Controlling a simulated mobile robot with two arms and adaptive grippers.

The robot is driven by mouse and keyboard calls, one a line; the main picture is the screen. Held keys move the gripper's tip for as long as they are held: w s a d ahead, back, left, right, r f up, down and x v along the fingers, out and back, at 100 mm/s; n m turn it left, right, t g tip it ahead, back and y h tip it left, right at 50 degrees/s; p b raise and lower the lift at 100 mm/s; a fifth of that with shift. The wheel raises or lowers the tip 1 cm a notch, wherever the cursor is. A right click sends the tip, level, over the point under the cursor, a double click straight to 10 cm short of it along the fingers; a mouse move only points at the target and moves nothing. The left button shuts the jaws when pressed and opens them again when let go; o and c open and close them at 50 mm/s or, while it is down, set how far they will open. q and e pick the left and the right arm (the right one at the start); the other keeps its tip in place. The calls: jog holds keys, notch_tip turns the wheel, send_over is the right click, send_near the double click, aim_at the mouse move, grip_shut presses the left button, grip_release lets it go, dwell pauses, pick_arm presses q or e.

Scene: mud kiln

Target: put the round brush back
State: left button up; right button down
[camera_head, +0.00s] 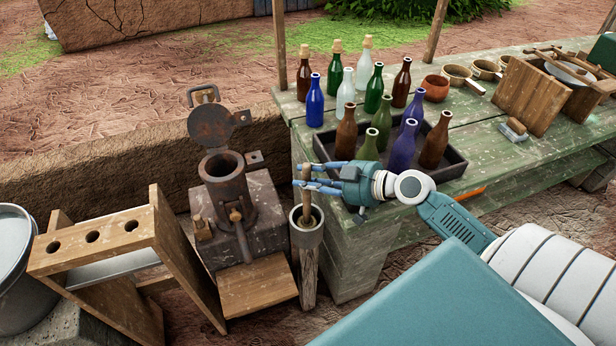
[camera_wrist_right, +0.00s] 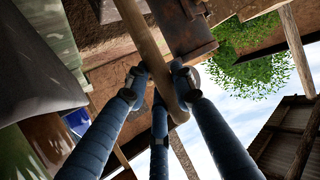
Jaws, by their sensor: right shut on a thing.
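My right gripper (camera_head: 307,179) is shut on the wooden handle of the round brush (camera_head: 306,174), which stands upright. The brush's lower end is down inside a round cup-like holder (camera_head: 306,236) on a wooden post, so its head is mostly hidden. In the right wrist view, the blue fingers (camera_wrist_right: 160,85) close around the wooden handle (camera_wrist_right: 147,40), which runs slantwise across the picture. My left gripper is not in view.
An iron mould with open lid (camera_head: 226,180) stands left of the holder. A wooden rack with holes (camera_head: 95,238) is further left. A green table (camera_head: 480,135) with several bottles and a dark tray (camera_head: 455,165) lies right.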

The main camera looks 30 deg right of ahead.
jog(key=shift+r, duration=0.1)
jog(key=c, duration=1.5)
grip_release()
jog(key=shift+o, duration=0.2)
jog(key=b+v, duration=0.2)
jog(key=v, duration=1)
